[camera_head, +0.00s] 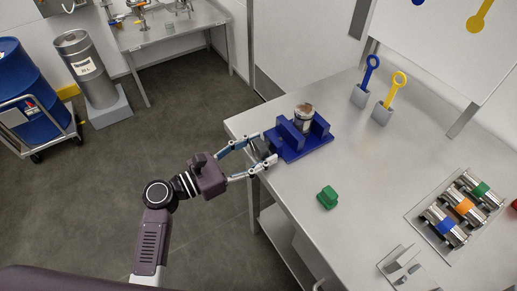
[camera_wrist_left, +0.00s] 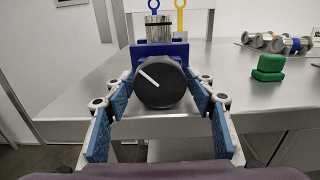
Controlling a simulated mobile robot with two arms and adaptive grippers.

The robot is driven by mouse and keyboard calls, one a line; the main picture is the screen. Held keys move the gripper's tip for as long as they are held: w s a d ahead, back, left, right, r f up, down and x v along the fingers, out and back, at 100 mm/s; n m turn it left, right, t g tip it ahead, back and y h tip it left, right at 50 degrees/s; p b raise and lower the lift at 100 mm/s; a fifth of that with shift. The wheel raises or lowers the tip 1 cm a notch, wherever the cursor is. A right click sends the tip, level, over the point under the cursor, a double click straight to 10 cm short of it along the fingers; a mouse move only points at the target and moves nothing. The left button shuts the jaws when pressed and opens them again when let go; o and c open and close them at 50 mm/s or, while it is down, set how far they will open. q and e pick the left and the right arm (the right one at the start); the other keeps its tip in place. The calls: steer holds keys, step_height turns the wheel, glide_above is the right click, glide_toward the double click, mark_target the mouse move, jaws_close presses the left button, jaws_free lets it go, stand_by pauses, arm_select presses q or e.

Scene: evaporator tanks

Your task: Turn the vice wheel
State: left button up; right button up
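The blue vice (camera_head: 298,138) stands at the near left corner of the metal table, with a metal cylinder (camera_head: 303,117) between its jaws. Its round black wheel (camera_wrist_left: 162,84) faces my left wrist camera and bears a white line slanting up to the left. In the head view the wheel (camera_head: 258,149) is partly hidden behind a finger. My left gripper (camera_head: 268,149) is open, with its blue-padded fingers on either side of the wheel. In the left wrist view the fingertips (camera_wrist_left: 161,80) flank the wheel closely; I cannot tell whether they touch it. My right gripper is out of view.
A green block (camera_head: 327,197) lies on the table (camera_head: 370,185) right of the vice. Blue (camera_head: 367,76) and yellow (camera_head: 393,92) ring-ended tools stand in grey holders behind. A rack with metal cylinders (camera_head: 461,207) is at the right.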

arm_select(q)
steer(key=c, duration=0.8)
steer(key=shift+o, duration=0.2)
steer(key=shift+f+m+b, duration=0.1)
steer(key=shift+m+b, duration=0.3)
steer(key=shift+m, duration=1)
steer(key=o, duration=1.2)
steer(key=shift+c, duration=0.2)
steer(key=shift+a, duration=0.1)
steer(key=v, duration=1.2)
